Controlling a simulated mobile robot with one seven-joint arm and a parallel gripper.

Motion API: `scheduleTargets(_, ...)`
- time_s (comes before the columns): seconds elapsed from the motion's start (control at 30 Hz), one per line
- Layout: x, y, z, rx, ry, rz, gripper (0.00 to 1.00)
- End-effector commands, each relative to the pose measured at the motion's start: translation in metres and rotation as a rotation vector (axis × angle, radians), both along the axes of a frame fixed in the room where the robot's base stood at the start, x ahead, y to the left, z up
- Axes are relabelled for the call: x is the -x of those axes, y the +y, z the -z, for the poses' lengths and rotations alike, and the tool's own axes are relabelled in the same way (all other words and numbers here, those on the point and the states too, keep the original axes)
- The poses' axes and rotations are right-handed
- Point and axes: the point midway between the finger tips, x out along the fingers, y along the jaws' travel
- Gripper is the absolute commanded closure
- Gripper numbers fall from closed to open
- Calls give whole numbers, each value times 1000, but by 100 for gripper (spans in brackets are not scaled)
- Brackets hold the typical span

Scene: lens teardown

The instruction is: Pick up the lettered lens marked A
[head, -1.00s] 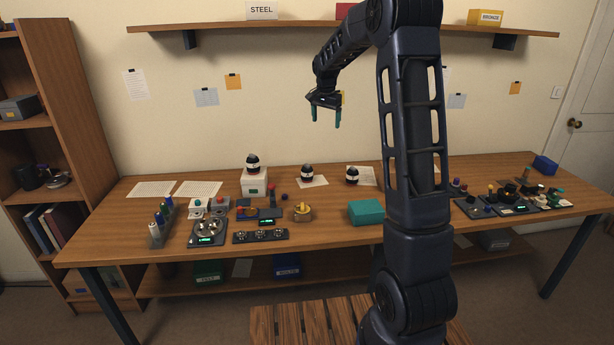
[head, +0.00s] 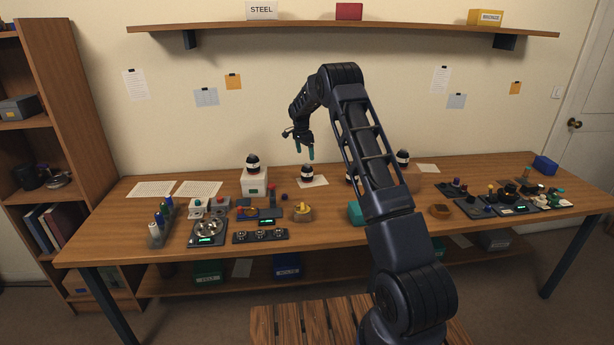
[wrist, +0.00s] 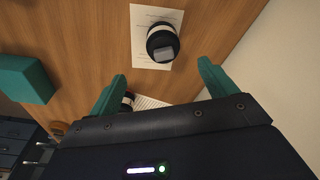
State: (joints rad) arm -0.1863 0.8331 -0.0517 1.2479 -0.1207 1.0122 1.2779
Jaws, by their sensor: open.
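Several black lenses with white bands stand on the bench; I cannot read a letter on any, so I cannot tell which is A. One lens (head: 252,163) is on a white box, one lens (head: 307,172) on a paper sheet, and one lens (head: 403,158) on a stand at the right. Another (head: 349,177) is partly hidden by my arm. My gripper (head: 304,153) is open and empty, above the lens on the paper. In the wrist view, a lens (wrist: 162,42) stands on paper beyond my teal fingertips (wrist: 162,72); another (wrist: 128,98) is partly hidden by a finger.
A teal box (head: 355,212) stands on the bench (head: 330,235), partly behind my arm; it also shows in the wrist view (wrist: 22,80). Trays and small parts crowd the left front and right end. A shelf (head: 400,28) runs along the wall above.

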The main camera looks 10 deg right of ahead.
Motion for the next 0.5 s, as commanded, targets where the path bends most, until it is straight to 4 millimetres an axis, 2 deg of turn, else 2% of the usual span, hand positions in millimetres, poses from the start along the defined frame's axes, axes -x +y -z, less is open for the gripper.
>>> scheduleTargets(0.17,-2,0,12,1,1,5,16)
scheduleTargets(0.5,-5,-5,54,0,2,4,16)
